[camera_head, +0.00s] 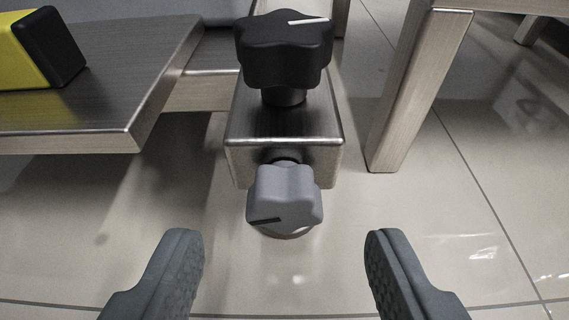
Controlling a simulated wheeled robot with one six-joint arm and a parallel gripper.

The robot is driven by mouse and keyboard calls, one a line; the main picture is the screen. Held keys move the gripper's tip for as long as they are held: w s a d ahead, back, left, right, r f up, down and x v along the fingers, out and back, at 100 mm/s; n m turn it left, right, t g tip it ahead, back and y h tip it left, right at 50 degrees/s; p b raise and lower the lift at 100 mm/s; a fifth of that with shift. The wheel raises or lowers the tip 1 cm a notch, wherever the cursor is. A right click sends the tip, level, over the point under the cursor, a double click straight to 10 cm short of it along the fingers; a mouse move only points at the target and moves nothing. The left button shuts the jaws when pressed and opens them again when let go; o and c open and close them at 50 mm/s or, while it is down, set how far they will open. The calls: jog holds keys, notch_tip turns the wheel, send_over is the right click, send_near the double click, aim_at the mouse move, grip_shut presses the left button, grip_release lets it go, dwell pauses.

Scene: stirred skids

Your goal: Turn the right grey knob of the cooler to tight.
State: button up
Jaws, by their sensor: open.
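A grey lobed knob (285,196) sits on the front face of a metal block (262,158), near the middle of the view. A dark pointer line on the knob's face points to its lower left. My gripper (280,262) is open, with one grey finger on each side of the knob and nearer to the camera. Neither finger touches the knob, and nothing is between the fingers in their own plane. Only one grey knob is in view.
A larger black lobed knob (285,50) with a white line stands on top of the block. A metal plate (90,105) with a yellow and black object (40,50) is at left. A metal leg (415,95) stands at right. The tiled floor (470,220) is clear.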

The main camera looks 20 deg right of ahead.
aim_at(286, 215)
jog(key=shift+x, duration=1.75)
jog(key=shift+c, duration=0.4)
jog(key=c, duration=0.9)
